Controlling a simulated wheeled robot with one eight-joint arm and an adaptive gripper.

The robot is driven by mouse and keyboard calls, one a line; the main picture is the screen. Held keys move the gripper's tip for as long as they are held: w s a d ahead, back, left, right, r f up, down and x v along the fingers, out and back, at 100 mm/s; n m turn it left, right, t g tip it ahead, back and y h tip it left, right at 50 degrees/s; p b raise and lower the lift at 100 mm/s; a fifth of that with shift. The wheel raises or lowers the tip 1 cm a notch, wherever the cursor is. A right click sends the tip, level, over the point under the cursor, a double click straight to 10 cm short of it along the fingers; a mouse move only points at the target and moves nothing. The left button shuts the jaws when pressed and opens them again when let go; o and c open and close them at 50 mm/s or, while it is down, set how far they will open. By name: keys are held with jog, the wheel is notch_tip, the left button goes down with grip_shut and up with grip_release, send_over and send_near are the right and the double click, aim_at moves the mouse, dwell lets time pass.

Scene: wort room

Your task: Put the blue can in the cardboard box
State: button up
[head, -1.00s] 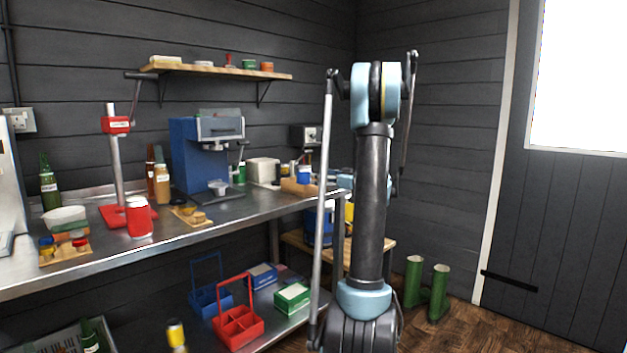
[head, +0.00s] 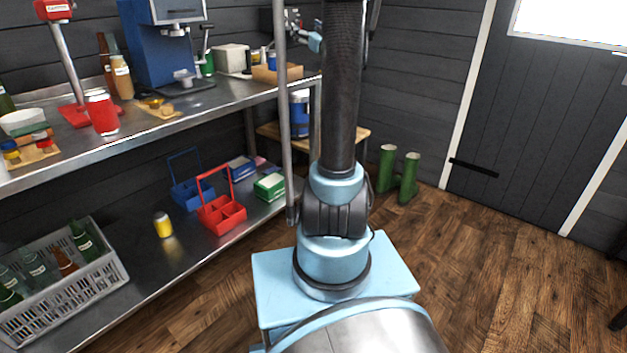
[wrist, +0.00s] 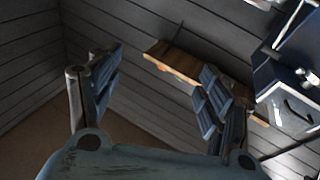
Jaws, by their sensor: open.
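A low cardboard-brown box (head: 277,75) stands at the far right end of the steel counter in the head view. A small blue can (head: 272,59) shows just above its rim; I cannot tell whether it is inside or behind the box. The wrist view shows neither the blue can nor the box clearly.
The steel counter (head: 225,98) holds a red can (head: 102,113), bottles and a blue machine (head: 160,45). The lower shelf holds a red carrier (head: 222,213), a yellow can (head: 163,225) and a bottle crate (head: 62,290). Green boots (head: 410,178) stand by the wall.

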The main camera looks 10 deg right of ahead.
jog(key=s+d+f+m+g+h, duration=0.2)
jog(key=s+f+m+g+h, duration=0.1)
jog(key=s+f+m+h, duration=0.25)
jog(key=s+d+f+m+g+h, duration=0.2)
jog(key=s+f+g+h, duration=0.15)
jog(key=s+h, duration=0.4)
jog(key=s+a+f+n+g+y, duration=0.1)
jog(key=s+a+f+g+y, duration=0.1)
jog(key=s+f, duration=0.6)
jog(key=s+a+f+n+g+y, duration=0.1)
jog(key=s+a+f+g+y, duration=0.2)
jog(key=s+f, duration=0.6)
jog(key=s+a+f+n+g+y, duration=0.1)
jog(key=s+a+f+g, duration=0.5)
jog(key=s, duration=1.1)
notch_tip(320, 180, down, 2)
jog(key=shift+a+f+n+y, duration=0.15)
jog(key=shift+a+n+y, duration=0.2)
jog(key=shift+a+y, duration=0.55)
jog(key=shift+a, duration=0.1)
jog(key=shift+w+f+g, duration=0.2)
jog(key=shift+w+g, duration=0.05)
jog(key=shift+w, duration=0.2)
